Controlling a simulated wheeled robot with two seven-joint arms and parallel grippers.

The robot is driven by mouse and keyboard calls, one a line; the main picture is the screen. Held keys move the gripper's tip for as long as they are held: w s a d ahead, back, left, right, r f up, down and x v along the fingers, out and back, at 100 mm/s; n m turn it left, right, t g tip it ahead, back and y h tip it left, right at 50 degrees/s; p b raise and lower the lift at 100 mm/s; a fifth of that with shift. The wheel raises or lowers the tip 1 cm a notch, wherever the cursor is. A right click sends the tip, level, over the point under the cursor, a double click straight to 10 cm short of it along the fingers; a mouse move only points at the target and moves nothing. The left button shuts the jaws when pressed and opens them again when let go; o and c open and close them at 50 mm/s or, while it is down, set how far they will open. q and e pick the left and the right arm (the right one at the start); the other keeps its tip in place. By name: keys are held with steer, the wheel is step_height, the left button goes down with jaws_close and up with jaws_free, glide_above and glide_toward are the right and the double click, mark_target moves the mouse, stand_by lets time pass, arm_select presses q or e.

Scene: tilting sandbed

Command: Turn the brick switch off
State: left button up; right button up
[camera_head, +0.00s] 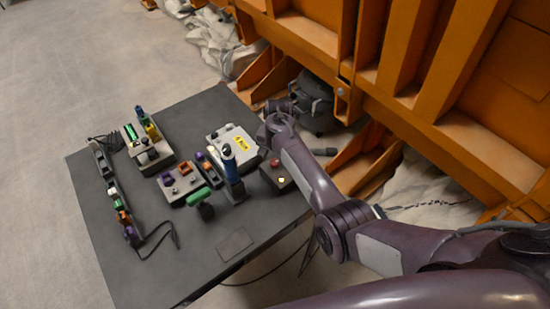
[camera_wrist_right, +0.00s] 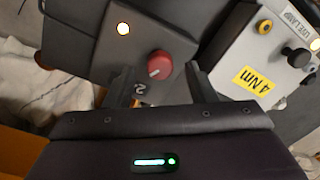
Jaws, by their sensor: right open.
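A dark grey box with a red round knob, which I take to be the brick switch (camera_head: 275,178), sits at the right edge of the dark table. Its red knob (camera_wrist_right: 159,65) carries a pale mark, and a small lamp (camera_wrist_right: 124,29) on its face glows warm white. My right gripper (camera_wrist_right: 160,88) is open. Its two dark fingers stand on either side of the knob in the wrist view; I cannot tell whether they touch it. In the head view the right hand (camera_head: 272,133) is near the box's far side, its fingers mostly hidden. My left gripper is not in view.
A pale box with a yellow label (camera_head: 240,144) stands beside the switch. A blue-handled upright tool (camera_head: 231,167), a green-topped piece (camera_head: 201,195) and several small panels stand on the table (camera_head: 185,265). Orange steel framing (camera_head: 330,40) rises close behind my right arm.

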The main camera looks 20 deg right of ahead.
steer(key=shift+f, duration=0.9)
steer(key=c, duration=1)
steer(key=shift+o, duration=0.2)
